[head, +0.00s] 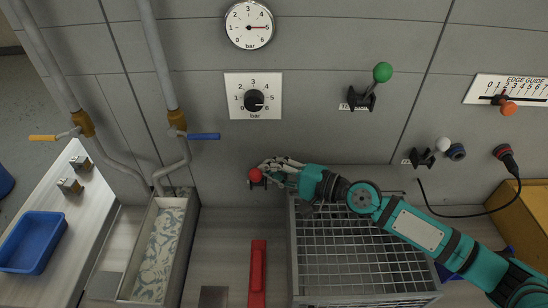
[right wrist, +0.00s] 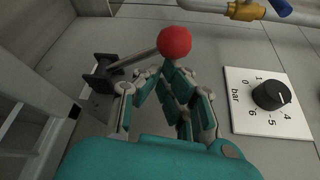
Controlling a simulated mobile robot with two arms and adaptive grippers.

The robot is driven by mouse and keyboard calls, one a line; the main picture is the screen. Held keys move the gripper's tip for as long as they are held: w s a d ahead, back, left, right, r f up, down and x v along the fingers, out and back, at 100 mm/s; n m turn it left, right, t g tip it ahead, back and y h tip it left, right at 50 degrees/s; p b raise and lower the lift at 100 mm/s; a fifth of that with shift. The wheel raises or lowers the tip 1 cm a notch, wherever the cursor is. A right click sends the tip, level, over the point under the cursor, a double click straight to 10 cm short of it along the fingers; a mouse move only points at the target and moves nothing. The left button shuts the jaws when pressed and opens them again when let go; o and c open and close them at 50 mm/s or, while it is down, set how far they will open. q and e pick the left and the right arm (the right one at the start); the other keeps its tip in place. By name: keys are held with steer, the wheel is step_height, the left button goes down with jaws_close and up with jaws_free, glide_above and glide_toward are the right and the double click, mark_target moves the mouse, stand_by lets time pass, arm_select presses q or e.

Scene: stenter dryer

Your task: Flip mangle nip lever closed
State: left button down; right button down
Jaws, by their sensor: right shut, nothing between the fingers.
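A lever with a red ball knob (head: 255,174) is on the grey wall panel, low in the middle of the head view. In the right wrist view its red knob (right wrist: 174,42) sits on a grey rod (right wrist: 136,60) that slants out of a dark bracket (right wrist: 100,78). My right gripper (head: 272,166) is beside the knob, on its right in the head view. In the right wrist view my right gripper (right wrist: 168,72) is shut and empty, its fingertips close to the knob and rod; I cannot tell whether they touch. My left gripper is out of view.
A green-knobbed lever (head: 382,72) and a white-knobbed lever (head: 442,144) stand on the wall to the right. A bar dial (head: 253,96) is above. A wire basket (head: 340,248) lies under my right arm. A red bar (head: 258,272) and a trough (head: 132,262) are lower left.

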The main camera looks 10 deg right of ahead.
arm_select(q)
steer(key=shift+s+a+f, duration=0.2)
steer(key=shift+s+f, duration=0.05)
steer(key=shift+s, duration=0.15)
arm_select(e)
steer(key=shift+s+a+f, duration=0.15)
steer(key=shift+s+f, duration=0.05)
steer(key=shift+s, duration=0.2)
steer(key=shift+s+a+f, duration=0.15)
steer(key=shift+s, duration=0.2)
steer(key=v, duration=1.2)
